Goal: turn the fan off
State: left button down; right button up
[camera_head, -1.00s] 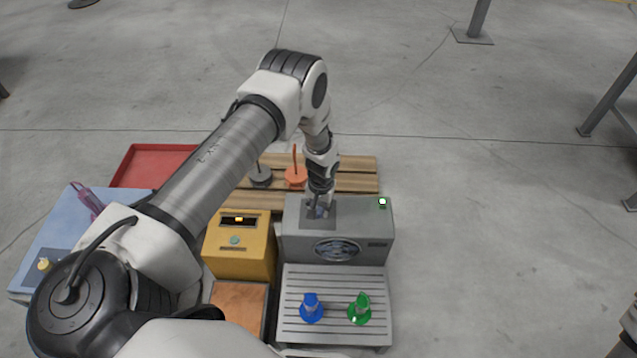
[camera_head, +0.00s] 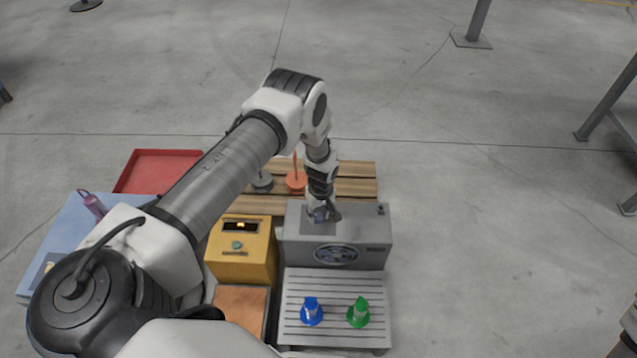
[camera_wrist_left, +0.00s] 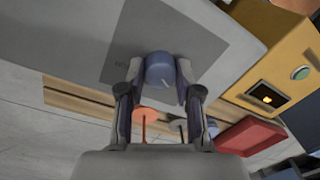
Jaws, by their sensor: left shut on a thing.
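The fan unit (camera_head: 375,256) is a grey box with a round grille (camera_head: 337,254) on its front, in the middle of the head view. A small indicator (camera_head: 381,209) on its top right corner is dark. A blue-grey round knob (camera_wrist_left: 160,72) with a light pointer mark sits on a darker panel on the box top. My left gripper (camera_head: 324,214) points down onto this panel. In the left wrist view its fingers (camera_wrist_left: 153,75) are shut on the knob, one on each side. In the head view the gripper mostly hides the knob. My right gripper is out of view.
A yellow box (camera_head: 240,263) stands close at left. A wooden pallet (camera_head: 357,170) and red tray (camera_head: 155,168) lie behind. Floor at right is clear.

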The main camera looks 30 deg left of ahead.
aim_at(320, 215)
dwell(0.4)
pick_arm(q)
jog(key=c, duration=0.8)
grip_release()
jog(key=r, duration=1.2)
jog(key=shift+w+d, duration=0.15)
jog(key=shift+w, duration=0.15)
